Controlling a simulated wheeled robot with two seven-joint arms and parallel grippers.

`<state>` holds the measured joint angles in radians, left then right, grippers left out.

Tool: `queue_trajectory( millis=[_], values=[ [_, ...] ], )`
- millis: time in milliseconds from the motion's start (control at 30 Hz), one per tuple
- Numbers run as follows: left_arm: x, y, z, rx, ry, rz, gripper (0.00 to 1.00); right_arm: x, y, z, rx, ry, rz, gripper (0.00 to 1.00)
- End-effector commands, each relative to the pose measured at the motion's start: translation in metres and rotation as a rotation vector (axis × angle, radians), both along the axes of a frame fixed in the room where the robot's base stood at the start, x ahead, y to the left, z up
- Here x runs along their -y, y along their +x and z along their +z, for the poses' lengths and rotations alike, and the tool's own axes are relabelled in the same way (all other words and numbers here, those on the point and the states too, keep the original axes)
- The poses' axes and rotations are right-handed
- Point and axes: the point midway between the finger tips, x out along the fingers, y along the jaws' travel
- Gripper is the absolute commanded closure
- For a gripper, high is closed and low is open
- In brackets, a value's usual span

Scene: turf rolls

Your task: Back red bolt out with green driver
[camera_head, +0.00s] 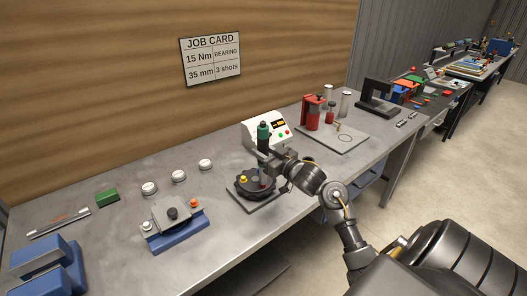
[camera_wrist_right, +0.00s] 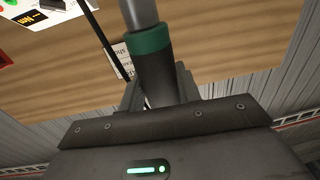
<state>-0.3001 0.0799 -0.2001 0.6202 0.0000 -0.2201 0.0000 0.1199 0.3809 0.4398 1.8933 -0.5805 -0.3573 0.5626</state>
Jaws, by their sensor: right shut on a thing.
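The green driver (camera_head: 263,131) has a green top and a dark body and stands upright over a dark round fixture (camera_head: 243,191). My right gripper (camera_head: 265,160) is shut on the driver. In the right wrist view the driver (camera_wrist_right: 149,40) shows a grey shaft, a green collar and a dark handle between the fingers (camera_wrist_right: 157,92). A small reddish spot, likely the red bolt (camera_head: 262,183), shows on the fixture below the driver. Whether the driver tip touches it is too small to tell. A yellow bolt (camera_head: 243,180) sits at the fixture's left. My left gripper is out of view.
A white control box (camera_head: 262,126) stands behind the fixture. A blue-based fixture (camera_head: 172,222) and white round parts (camera_head: 179,176) lie left on the grey bench (camera_head: 115,240). A red press (camera_head: 314,112) stands right. A job card (camera_head: 210,60) hangs on the wall.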

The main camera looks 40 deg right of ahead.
Motion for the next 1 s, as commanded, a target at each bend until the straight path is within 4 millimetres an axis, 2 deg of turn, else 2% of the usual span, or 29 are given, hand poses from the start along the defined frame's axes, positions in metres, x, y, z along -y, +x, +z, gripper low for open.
queue_trajectory(
  millis=[33,1000],
  values=[
    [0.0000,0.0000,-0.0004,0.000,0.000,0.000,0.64,-0.0012,-0.0002,-0.0051,-0.011,0.001,0.002,0.94],
    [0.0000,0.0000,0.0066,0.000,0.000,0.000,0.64,-0.0023,-0.0004,-0.0060,-0.016,0.003,0.005,0.94]
  ],
)
